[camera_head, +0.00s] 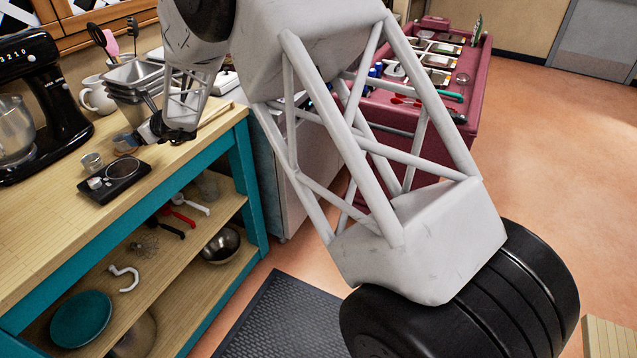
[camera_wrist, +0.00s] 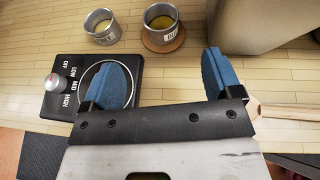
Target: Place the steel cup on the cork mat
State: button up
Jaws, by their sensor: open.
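Two steel cups with white labels and yellowish insides stand on the counter. In the wrist view one steel cup (camera_wrist: 101,27) stands on the bare wood behind the hot plate. The other steel cup (camera_wrist: 161,14) stands upright on the round cork mat (camera_wrist: 164,46). In the head view the first cup (camera_head: 91,162) is at the left, and the cup on the mat (camera_head: 124,142) is close to my gripper. My gripper (camera_wrist: 165,80) is open and empty, its blue fingers apart. Both cups are beyond its fingertips. The left finger overlaps the hot plate in the wrist view.
A black hot plate (camera_wrist: 66,85) with a dial and round steel burner lies in front of the cups. It also shows in the head view (camera_head: 104,184). A mixer (camera_head: 40,110), a white mug (camera_head: 97,95) and steel pans (camera_head: 132,78) stand behind. Bare counter lies at the front left.

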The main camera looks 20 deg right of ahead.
jog(key=s+d+r+n+g, duration=0.1)
jog(key=s+d+r+n, duration=0.4)
jog(key=s, duration=0.3)
jog(key=s+d+r+n+g+h, duration=0.1)
jog(key=s+d+r+n+g, duration=0.1)
jog(key=s+d+r+n, duration=0.35)
jog(key=s+d+r+n+g, duration=0.1)
jog(key=s+d+r+n, duration=0.25)
jog(key=s+d, duration=0.4)
jog(key=s+d+n+h, duration=0.3)
jog(key=s+d, duration=0.4)
jog(key=s, duration=0.5)
jog(key=s+d+f+n+g+h, duration=0.1)
jog(key=s+d+n+h, duration=0.2)
jog(key=s+d, duration=0.5)
jog(key=s+d+f+n+h, duration=0.1)
jog(key=s+d+n+h, duration=0.2)
jog(key=s, duration=1.3)
jog(key=d+n, duration=0.2)
jog(key=d, duration=0.3)
jog(key=shift+g+h, duration=0.3)
jog(key=shift+g, duration=0.1)
